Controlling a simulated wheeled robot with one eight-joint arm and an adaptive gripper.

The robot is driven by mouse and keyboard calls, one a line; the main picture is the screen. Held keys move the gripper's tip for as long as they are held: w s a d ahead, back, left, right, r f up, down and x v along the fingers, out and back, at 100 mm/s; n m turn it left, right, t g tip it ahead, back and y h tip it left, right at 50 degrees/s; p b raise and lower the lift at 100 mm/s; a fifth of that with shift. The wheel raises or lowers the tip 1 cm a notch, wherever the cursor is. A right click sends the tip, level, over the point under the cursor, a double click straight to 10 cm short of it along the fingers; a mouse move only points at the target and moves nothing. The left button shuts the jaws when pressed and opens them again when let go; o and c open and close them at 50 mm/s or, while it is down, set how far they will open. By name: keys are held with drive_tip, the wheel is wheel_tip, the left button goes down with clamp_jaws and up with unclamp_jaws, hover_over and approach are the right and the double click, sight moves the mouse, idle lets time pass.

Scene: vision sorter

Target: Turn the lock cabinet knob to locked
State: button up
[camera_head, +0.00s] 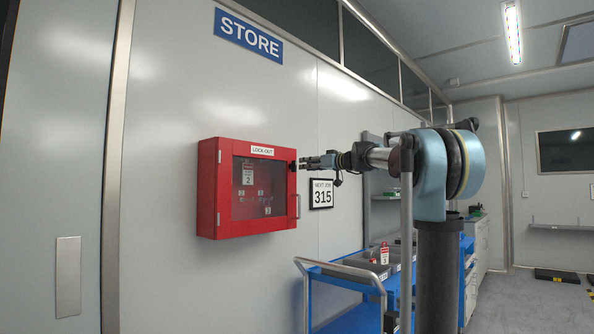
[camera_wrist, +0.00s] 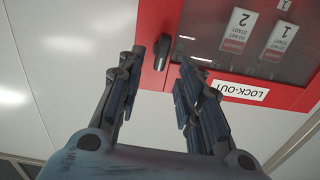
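The red lock-out cabinet (camera_head: 208,188) hangs on the white wall, with its glazed door shut. It also shows in the wrist view (camera_wrist: 160,82), upside down. A black knob (camera_wrist: 160,52) sits on the red door frame there, and it shows in the head view (camera_head: 293,166) near the door's upper right. My gripper (camera_wrist: 158,55) is open, with its two dark fingers apart. The knob lies between the fingertips in the wrist view. Whether the fingers touch it I cannot tell. In the head view my gripper (camera_head: 302,162) reaches in from the right, close to the knob.
A blue trolley (camera_head: 330,266) with grey bins stands below and right of the cabinet. A "NEXT JOB 315" sign (camera_head: 321,194) is on the wall beside it. The door has a handle (camera_head: 298,206) low on its right edge. Tags hang behind the glass.

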sight(296, 165)
drive_tip(key=x, duration=0.6)
drive_tip(key=shift+w+a, duration=0.15)
drive_tip(key=shift+a, duration=0.05)
clamp_jaws()
